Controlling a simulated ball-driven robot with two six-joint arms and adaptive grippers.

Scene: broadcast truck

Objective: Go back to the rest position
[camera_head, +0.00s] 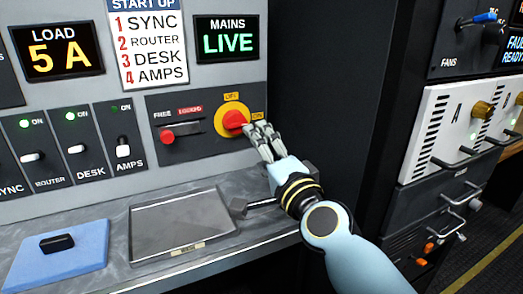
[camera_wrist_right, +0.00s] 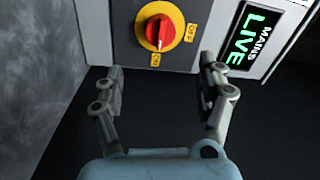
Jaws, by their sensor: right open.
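My right gripper (camera_head: 262,136) is open and empty, just right of the red rotary switch (camera_head: 233,121) on the grey panel. In the head view its fingertips are close to the switch; contact cannot be told there. In the right wrist view my right gripper (camera_wrist_right: 163,76) has its fingers spread apart with nothing between them. The red switch (camera_wrist_right: 158,32) lies beyond the fingertips on its yellow disc, its white mark toward ON. My left gripper is not in view.
The mains display (camera_head: 227,38) reads LIVE and the load display (camera_head: 59,52) reads 5 A. Breaker switches (camera_head: 77,149) line the panel. A grey tray (camera_head: 180,222) and a blue mat (camera_head: 55,265) with a black object lie on the counter. A rack (camera_head: 440,130) stands right.

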